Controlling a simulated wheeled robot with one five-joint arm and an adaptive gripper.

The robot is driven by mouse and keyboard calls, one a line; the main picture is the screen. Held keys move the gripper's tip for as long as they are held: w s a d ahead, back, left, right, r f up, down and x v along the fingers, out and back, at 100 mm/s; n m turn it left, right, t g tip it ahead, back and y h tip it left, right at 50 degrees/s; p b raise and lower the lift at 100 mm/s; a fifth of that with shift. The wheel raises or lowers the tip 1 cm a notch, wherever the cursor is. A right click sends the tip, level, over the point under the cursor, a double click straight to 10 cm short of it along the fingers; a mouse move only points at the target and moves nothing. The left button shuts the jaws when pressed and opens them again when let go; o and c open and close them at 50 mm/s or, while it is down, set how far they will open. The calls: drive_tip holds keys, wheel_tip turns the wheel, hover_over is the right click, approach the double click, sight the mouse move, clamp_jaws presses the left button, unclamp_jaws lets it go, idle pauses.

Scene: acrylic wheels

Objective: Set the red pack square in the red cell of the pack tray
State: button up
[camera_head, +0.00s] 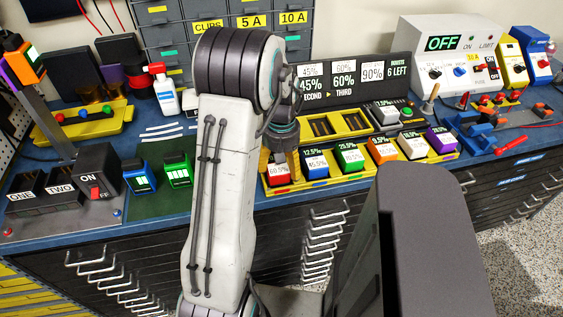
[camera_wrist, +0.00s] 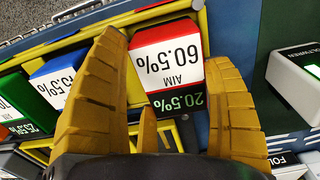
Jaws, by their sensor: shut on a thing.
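The red pack (camera_head: 279,172), with a white 60.5% label, is at the left end of the yellow pack tray (camera_head: 345,178). In the wrist view the red pack (camera_wrist: 168,58) sits between the two yellow fingers of my gripper (camera_wrist: 168,80), which is shut on it. My gripper (camera_head: 281,152) comes down on it from above in the head view, partly hidden by my arm. The pack lines up with the end cell, beside the blue pack (camera_wrist: 58,77). The fingers hide its sides, so I cannot tell whether it rests fully on the cell floor.
Blue (camera_head: 315,165), green (camera_head: 349,160), orange (camera_head: 381,153), yellow (camera_head: 413,148) and purple (camera_head: 440,140) packs fill the row to the right. Behind is a yellow rack (camera_head: 350,123) with dark empty slots and a percentage board (camera_head: 345,82). A white spray bottle (camera_head: 165,95) stands left.

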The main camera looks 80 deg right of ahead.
drive_tip(key=shift+f, duration=0.15)
drive_tip(key=o, duration=1.2)
drive_tip(key=shift+o, duration=0.2)
wheel_tip(320, 180, up, 12)
drive_tip(key=b, duration=0.2)
drive_tip(key=shift+w+r+b, duration=0.15)
drive_tip(key=shift+r+b, duration=0.05)
drive_tip(key=shift+b, duration=0.2)
